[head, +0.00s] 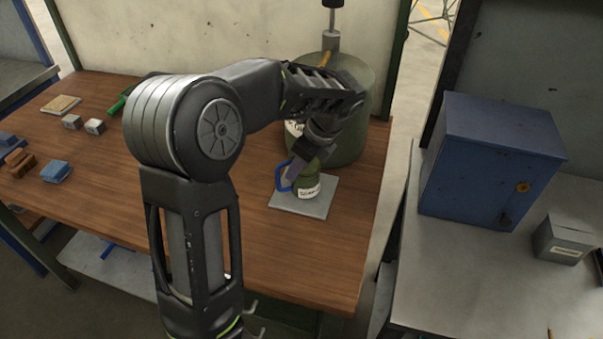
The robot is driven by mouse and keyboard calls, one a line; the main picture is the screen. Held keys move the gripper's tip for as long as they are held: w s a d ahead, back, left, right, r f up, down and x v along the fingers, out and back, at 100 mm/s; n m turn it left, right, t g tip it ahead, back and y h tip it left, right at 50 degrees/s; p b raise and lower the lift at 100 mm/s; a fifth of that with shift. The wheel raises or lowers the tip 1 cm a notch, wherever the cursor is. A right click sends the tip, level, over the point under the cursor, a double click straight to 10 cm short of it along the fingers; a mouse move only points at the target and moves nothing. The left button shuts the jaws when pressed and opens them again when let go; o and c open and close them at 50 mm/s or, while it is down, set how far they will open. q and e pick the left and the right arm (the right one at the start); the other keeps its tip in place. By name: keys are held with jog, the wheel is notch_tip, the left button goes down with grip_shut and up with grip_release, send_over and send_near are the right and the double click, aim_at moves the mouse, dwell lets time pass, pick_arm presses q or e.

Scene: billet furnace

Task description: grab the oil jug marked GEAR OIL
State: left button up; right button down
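A small green jug (308,188) with a white label and a blue handle (283,178) stands on a light grey square plate (290,207) on the wooden bench. The label's print is too small to read. My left gripper (298,170) is right at the jug, pointing down over its top and handle side. The gripper hides the jug's upper part. I cannot tell whether its fingers touch or grip the jug. My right gripper is out of view.
A large green drum (350,135) stands close behind the jug. Small metal blocks (94,126), a blue block (56,171) and brown blocks (20,162) lie at the bench's left. A blue cabinet (488,165) and grey box (563,240) stand on the right table. The bench's front is clear.

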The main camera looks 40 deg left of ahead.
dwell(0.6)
pick_arm(q)
grip_shut()
dwell(1.2)
